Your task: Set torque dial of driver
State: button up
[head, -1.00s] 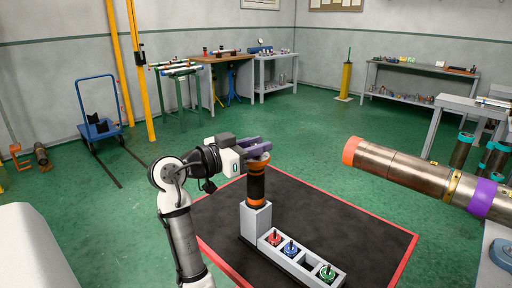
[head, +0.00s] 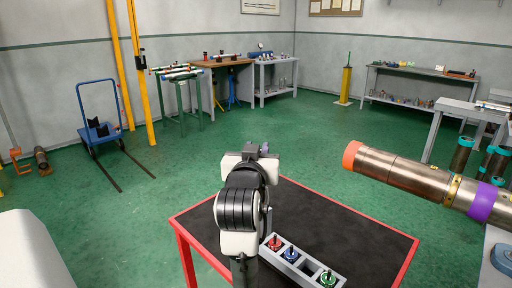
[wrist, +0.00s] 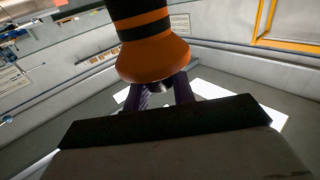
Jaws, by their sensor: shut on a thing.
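The driver (wrist: 147,35), with black and orange bands, fills the upper middle of the wrist view. Its flared orange end points toward my gripper (wrist: 160,90). My purple fingers are shut on the driver at this end, partly hidden behind the flare. In the head view my arm covers the driver and most of my gripper; only a bit of purple finger shows. No dial markings can be read in either view. The grey rack (head: 276,239) on the black-topped table (head: 335,225) holds red, blue and green pieces. The driver's grey upright holder is hidden behind my arm.
The table has a red rim and leg. A long metal pipe (head: 405,174) with orange and purple bands juts in from the right. A blue cart (head: 100,130) and yellow posts (head: 140,80) stand at the back left. Green floor behind the table is clear.

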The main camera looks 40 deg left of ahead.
jog(key=shift+n+g+y, duration=0.6)
jog(key=shift+n+y, duration=0.1)
jog(key=shift+y, duration=0.2)
jog(key=o, duration=1)
jog(key=shift+p, duration=0.3)
